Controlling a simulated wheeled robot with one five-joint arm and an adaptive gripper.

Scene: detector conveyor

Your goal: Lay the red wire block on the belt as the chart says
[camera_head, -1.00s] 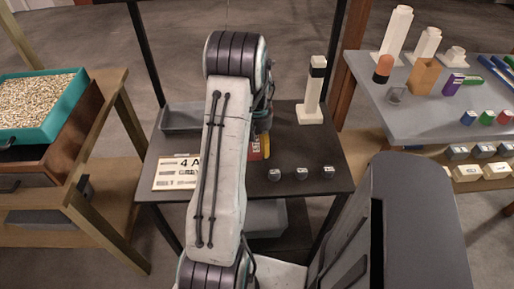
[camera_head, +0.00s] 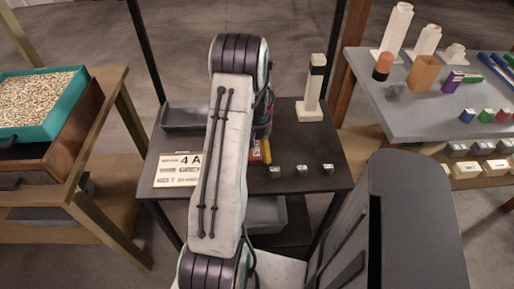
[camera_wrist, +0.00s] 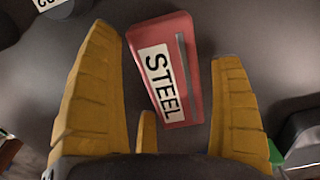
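The red wire block (camera_wrist: 165,70) has a white label reading STEEL and a grey strip along one side. In the wrist view it lies between the two yellow fingers of my gripper (camera_wrist: 170,105), with a gap on each side. The gripper is open. In the head view only a bit of the block (camera_head: 255,152) shows beside my arm, by a yellow finger (camera_head: 266,150). A white chart card (camera_head: 176,171) lies at the left of the dark table; "4 A" and "GREY" are readable, and my arm hides its right part. I cannot make out a belt.
Several small labelled cubes (camera_head: 301,170) stand along the table's front right. A white post (camera_head: 313,90) with a dark band stands at the back right. A grey tray (camera_head: 184,118) sits at the back left. A grey side table (camera_head: 420,125) at right holds other blocks.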

